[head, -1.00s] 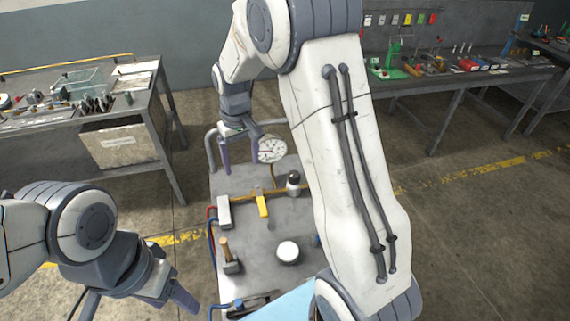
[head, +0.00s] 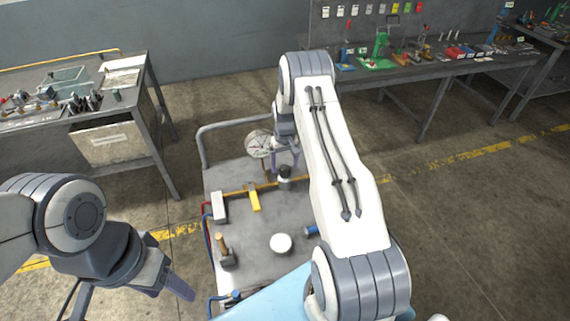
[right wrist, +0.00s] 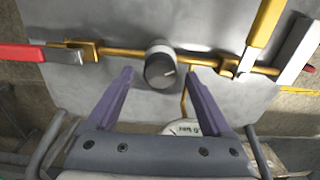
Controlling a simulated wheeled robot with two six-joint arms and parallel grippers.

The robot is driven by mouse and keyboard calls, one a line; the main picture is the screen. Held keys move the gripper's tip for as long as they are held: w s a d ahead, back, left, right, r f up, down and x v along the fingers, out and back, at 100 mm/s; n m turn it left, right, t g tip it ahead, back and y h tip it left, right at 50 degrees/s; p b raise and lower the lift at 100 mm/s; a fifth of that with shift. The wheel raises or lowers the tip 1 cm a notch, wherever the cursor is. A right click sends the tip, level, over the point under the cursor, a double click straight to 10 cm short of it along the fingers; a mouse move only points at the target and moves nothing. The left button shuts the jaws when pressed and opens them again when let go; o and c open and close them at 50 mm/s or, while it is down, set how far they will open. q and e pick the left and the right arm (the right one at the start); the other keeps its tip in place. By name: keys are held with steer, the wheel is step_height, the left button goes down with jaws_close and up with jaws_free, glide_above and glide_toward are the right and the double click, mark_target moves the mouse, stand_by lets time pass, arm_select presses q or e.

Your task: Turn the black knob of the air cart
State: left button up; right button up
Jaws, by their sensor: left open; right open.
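The black knob (head: 285,171) sits on a light collar on the pipe across the air cart's grey top (head: 245,262). In the right wrist view, the knob (right wrist: 160,72) faces the camera, with a pale pointer line toward its right. My right gripper (head: 284,158) is open at the knob. In its wrist view, the two purple fingers (right wrist: 160,77) stand apart on either side of the knob, with a gap on each side. I cannot tell how deep the fingers reach. My left gripper (head: 172,292) is open and empty at the lower left, beside the cart.
A round gauge (head: 258,143) stands close behind the right gripper. A yellow lever (head: 254,198) and a pale block (head: 219,207) lie left of the knob. A red lever (right wrist: 42,54) shows in the wrist view. A white round cap (head: 281,243) is nearer.

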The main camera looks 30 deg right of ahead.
steer(key=shift+f, duration=0.85)
jaws_close()
steer(key=shift+f+m+b, duration=0.2)
steer(key=shift+m+b, duration=0.9)
steer(key=shift+b, duration=0.05)
steer(key=shift+r+m+b, duration=0.15)
steer(key=shift+m+b, duration=0.4)
steer(key=shift+m, duration=0.65)
steer(key=shift+r, duration=0.1)
jaws_free()
